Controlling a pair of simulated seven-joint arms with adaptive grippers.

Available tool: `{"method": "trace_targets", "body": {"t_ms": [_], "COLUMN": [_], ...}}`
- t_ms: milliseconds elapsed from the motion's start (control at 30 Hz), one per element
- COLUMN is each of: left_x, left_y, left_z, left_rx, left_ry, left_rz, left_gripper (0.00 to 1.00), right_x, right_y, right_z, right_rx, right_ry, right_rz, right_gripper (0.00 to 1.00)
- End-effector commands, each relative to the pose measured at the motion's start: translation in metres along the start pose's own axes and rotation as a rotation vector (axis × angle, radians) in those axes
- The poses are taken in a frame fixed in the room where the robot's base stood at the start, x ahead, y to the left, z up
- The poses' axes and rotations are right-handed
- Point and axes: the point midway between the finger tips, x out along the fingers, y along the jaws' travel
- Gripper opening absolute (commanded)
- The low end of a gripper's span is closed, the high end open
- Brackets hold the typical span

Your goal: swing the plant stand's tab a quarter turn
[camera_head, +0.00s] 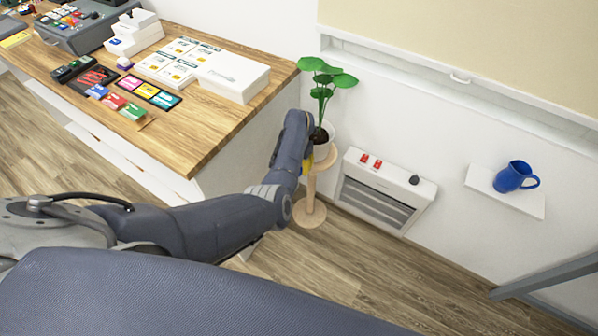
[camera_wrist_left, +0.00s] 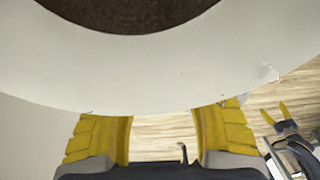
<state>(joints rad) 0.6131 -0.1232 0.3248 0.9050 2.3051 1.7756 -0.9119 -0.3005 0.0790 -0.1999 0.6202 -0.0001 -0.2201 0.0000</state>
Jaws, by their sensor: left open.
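The plant stand (camera_head: 309,190) is a pale wooden post with a round foot. A white pot (camera_head: 323,150) with a green plant (camera_head: 327,80) stands on its top. My left gripper (camera_head: 308,165) is at the near left side of the pot and stand top, mostly hidden by its own wrist. In the left wrist view its yellow fingers (camera_wrist_left: 165,122) are apart, with floor showing between them, just below the white pot rim (camera_wrist_left: 150,85). I cannot make out the tab for certain. My right gripper (camera_wrist_left: 277,113) shows small in the left wrist view, its yellow fingers apart.
A wooden-topped counter (camera_head: 215,135) with boxes and cards stands left of the plant. A white wall heater (camera_head: 383,190) with red switches is right of the stand. A blue mug (camera_head: 512,177) sits on a small wall shelf (camera_head: 525,204). The floor (camera_head: 330,255) in front is clear.

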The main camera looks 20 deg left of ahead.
Motion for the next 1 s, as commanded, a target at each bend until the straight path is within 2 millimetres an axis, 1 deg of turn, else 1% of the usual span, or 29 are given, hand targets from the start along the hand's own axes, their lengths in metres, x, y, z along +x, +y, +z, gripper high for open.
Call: {"method": "trace_targets", "body": {"t_ms": [33,100,400,600,867,900,1000], "left_x": [0.007,0.015,0.035,0.040,0.040,0.040,0.040], "left_y": [0.000,0.000,-0.001,0.000,0.000,0.000,0.000], "left_z": [-0.001,-0.001,0.000,0.000,0.000,0.000,0.000], "left_rx": [0.000,0.000,-0.001,-0.002,-0.002,-0.002,-0.002], "left_ry": [0.002,0.002,0.000,0.000,-0.001,-0.001,-0.001], "left_rz": [-0.002,-0.002,-0.002,-0.001,-0.001,-0.001,-0.001], "left_gripper": [0.44,0.44,0.44,0.44,0.44,0.46,0.34], "right_x": [0.000,0.000,0.000,0.000,0.000,0.000,0.000], "right_y": [0.000,0.000,0.000,0.000,0.001,0.001,0.001], "right_z": [0.000,0.000,0.000,0.000,0.000,0.000,0.000], "right_rx": [0.000,0.000,0.000,0.000,0.000,-0.001,-0.001], "right_ry": [0.000,0.000,0.000,0.000,0.000,0.000,0.000], "right_rz": [0.000,0.000,0.000,0.000,0.001,0.001,0.001], "right_gripper": [0.72,0.72,0.72,0.72,0.72,0.72,0.72]}}
